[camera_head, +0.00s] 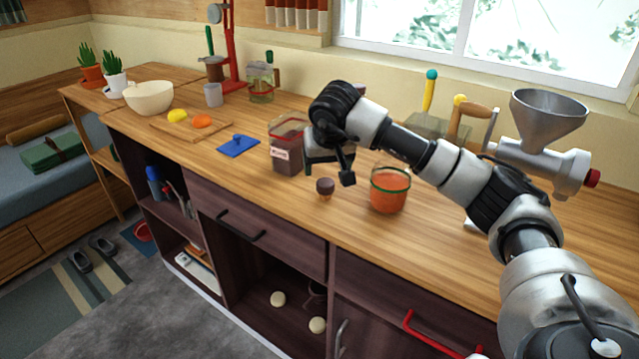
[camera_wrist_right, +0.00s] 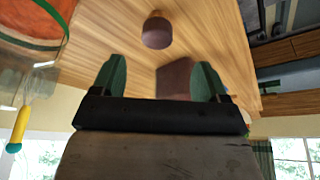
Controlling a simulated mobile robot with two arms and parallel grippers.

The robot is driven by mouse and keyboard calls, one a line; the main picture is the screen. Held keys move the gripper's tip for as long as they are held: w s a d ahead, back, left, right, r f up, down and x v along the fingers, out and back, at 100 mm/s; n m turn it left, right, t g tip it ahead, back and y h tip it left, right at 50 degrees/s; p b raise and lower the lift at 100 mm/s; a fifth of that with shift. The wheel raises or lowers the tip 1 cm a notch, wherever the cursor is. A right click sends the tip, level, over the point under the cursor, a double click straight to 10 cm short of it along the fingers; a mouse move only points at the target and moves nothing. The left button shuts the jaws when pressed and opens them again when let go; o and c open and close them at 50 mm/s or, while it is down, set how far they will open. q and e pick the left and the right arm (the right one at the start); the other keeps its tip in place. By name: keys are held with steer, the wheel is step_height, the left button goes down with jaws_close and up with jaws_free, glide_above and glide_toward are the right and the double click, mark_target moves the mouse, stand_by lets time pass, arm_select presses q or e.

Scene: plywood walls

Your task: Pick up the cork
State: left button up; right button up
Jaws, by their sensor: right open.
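The cork (camera_head: 325,187) is a small piece with a dark top and a lighter lower part, standing on the wooden counter near its front edge. It also shows in the right wrist view (camera_wrist_right: 157,33), beyond the fingertips and roughly centred between them. My right gripper (camera_head: 328,168) is open and empty, just above and behind the cork, apart from it. Its two green-padded fingers (camera_wrist_right: 161,80) show in the right wrist view. My left gripper is not in view.
A jar with dark contents (camera_head: 286,155) stands just left of my right gripper. An orange-filled glass jar (camera_head: 389,192) stands to the right of the cork. A metal grinder (camera_head: 545,140) is further right.

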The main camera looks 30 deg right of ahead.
mark_target(326, 183)
steer(key=x, duration=0.3)
steer(key=shift+s, duration=0.15)
steer(key=shift+f, duration=0.35)
steer(key=x, duration=0.2)
steer(key=p+x, duration=0.1)
steer(key=x, duration=0.2)
steer(key=shift+w+d+r, duration=0.15)
steer(key=shift+w+d, duration=0.1)
steer(key=c, duration=0.4)
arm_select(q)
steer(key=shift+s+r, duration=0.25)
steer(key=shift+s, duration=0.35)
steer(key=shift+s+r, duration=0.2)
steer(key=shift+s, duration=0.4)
arm_select(e)
steer(key=c, duration=0.6)
